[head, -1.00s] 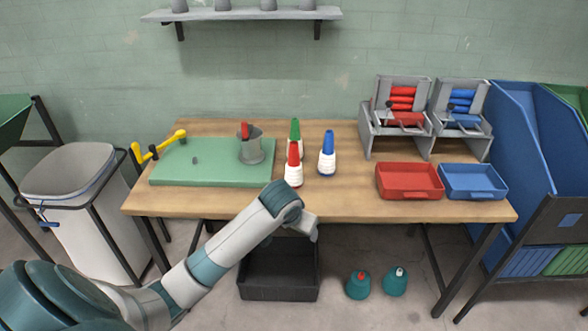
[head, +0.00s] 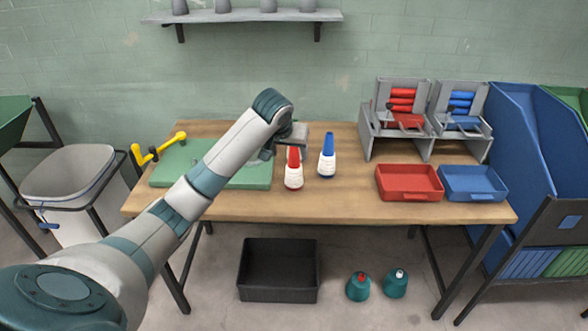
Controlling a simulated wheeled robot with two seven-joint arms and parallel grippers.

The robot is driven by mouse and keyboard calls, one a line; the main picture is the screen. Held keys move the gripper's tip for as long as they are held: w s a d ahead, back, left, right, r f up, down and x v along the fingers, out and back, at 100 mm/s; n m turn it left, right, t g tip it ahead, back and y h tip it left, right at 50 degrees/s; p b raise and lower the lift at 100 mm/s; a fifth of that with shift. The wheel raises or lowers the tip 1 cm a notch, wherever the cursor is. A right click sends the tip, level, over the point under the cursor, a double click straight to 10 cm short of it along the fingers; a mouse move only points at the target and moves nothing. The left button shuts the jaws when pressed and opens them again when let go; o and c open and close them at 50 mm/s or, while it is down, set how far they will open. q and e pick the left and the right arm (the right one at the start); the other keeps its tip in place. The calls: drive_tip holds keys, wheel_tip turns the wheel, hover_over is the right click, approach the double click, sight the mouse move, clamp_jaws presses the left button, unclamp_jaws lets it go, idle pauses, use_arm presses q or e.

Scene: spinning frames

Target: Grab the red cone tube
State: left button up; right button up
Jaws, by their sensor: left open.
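The red cone tube (head: 293,170), a white-wound cone with a red tip, stands upright on the wooden table (head: 345,205). A similar blue-tipped cone tube (head: 327,157) stands just to its right and a little farther back. My left gripper (head: 280,148) is above the table, right behind and beside the red tip in the picture. It is open; I cannot tell whether it touches the tube. The green-tipped cone and the grey cup are hidden behind my left arm and gripper. My right gripper is not in view.
A green mat (head: 240,178) with a yellow-handled tool (head: 158,148) lies at the left. A red tray (head: 409,184) and a blue tray (head: 473,183) sit at the right, before grey racks (head: 398,140). A black crate (head: 278,271) is under the table.

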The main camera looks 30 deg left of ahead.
sight(293, 166)
use_arm(q)
drive_tip(key=shift+f, duration=0.1)
drive_tip(key=p+x, duration=0.2)
drive_tip(key=x, duration=1)
drive_tip(key=shift+p, duration=0.35)
drive_tip(key=shift+w+a+f+p, duration=0.35)
drive_tip(key=shift+w+f+p, duration=0.1)
drive_tip(key=shift+f+p, duration=0.15)
drive_tip(key=shift+x, duration=0.9)
drive_tip(key=shift+p+x, duration=0.35)
drive_tip(key=shift+x, duration=0.55)
drive_tip(key=shift+s+a, duration=0.1)
drive_tip(key=shift+a, duration=0.05)
drive_tip(key=c, duration=1.1)
